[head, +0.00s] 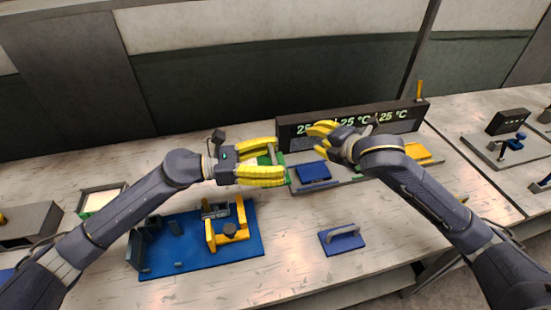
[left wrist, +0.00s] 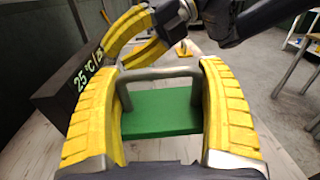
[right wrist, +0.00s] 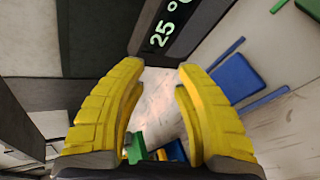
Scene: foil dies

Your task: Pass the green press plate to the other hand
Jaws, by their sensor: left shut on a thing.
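The green press plate (left wrist: 160,112) with its grey bar handle (left wrist: 160,73) sits between the yellow fingers of my left gripper (head: 262,164), which is shut on it and holds it above the table. In the head view only slivers of the green plate (head: 288,175) show; the fingers hide the rest. My right gripper (head: 322,132) is just right of and beyond the plate, apart from it. Its fingers are spread with nothing between them in the right wrist view (right wrist: 160,75). A bit of green (right wrist: 137,148) shows low in that view, behind its fingers.
A dark temperature display (head: 352,122) stands behind. A rack below it carries a blue plate (head: 313,172) and a yellow plate (head: 417,152). A blue handled plate (head: 342,238) lies in front. A blue base (head: 180,262) with a yellow frame (head: 241,221) is at the left.

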